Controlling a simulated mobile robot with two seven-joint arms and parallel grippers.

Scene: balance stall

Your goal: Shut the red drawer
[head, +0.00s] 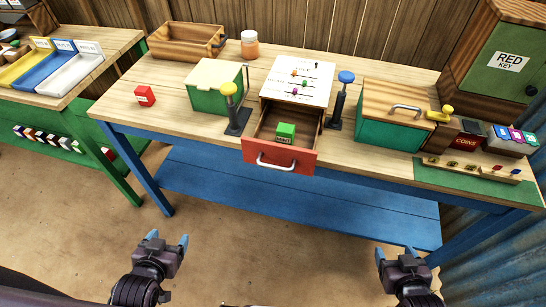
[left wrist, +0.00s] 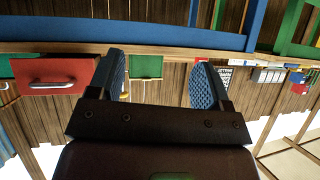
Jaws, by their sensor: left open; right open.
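The red drawer (head: 280,153) is pulled out from under a white-topped box in the middle of the table in the head view. A silver handle (head: 276,163) is on its front, and a green block (head: 286,132) sits inside it. The drawer front also shows at the left of the left wrist view (left wrist: 50,72), which looks upside down. My left gripper (head: 168,242) is open and empty, low in front of the table and left of the drawer. My right gripper (head: 395,252) is open and empty, low and right of the drawer. Both are well apart from the drawer.
A yellow-knobbed post (head: 230,95) and a blue-knobbed post (head: 341,95) flank the drawer. A green box (head: 214,86), a red block (head: 145,96) and a wooden tray (head: 185,41) stand left. A lidded green chest (head: 392,120) stands right. A blue shelf (head: 300,196) runs below the tabletop.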

